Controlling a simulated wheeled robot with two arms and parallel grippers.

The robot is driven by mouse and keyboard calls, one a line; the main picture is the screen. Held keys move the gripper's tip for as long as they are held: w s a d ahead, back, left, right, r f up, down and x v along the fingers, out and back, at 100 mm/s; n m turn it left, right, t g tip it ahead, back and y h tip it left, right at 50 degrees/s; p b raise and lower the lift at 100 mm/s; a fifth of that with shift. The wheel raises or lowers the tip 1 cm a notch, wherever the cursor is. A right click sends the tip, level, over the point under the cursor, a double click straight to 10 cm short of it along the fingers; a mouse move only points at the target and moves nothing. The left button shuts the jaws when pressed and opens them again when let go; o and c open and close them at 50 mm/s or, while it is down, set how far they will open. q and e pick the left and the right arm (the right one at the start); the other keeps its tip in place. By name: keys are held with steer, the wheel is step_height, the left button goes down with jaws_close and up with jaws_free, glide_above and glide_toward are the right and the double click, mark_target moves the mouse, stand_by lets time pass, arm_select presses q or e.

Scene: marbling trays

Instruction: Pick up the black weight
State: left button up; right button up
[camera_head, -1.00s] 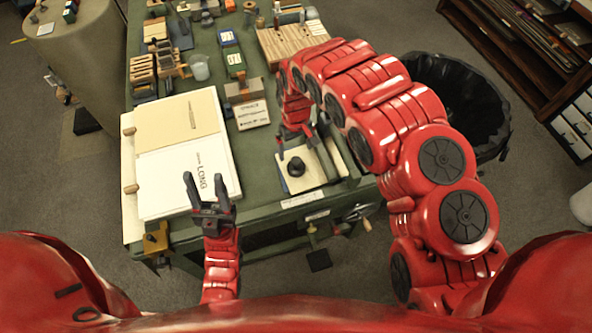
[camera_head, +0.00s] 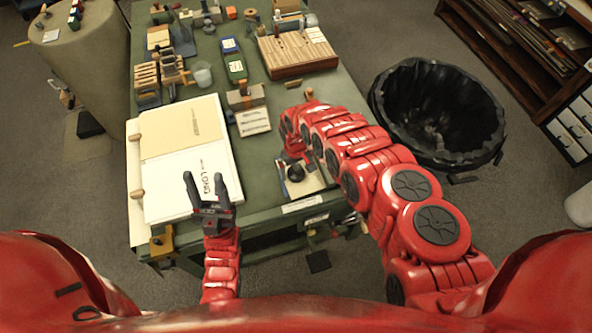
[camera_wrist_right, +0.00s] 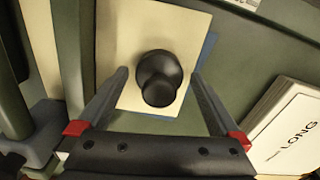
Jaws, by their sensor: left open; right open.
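The black weight (camera_head: 296,173) stands on a cream sheet (camera_head: 314,183) near the right front corner of the green table. In the right wrist view the weight (camera_wrist_right: 159,79) is round with a knob on top. It lies between and beyond the open fingers of my right gripper (camera_wrist_right: 158,112), and I see no contact. In the head view my right gripper (camera_head: 296,160) is above and close by the weight, partly hidden by my arm. My left gripper (camera_head: 208,188) is open and empty, fingers pointing away over the front edge of the white board.
A white and cream board (camera_head: 182,150) marked LONG lies left of the weight. A small stand with a printed card (camera_head: 254,122) and a wooden rack (camera_head: 292,66) are farther back. A black-lined bin (camera_head: 438,112) stands right of the table (camera_head: 246,165).

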jaws_close()
stand_by(0.6)
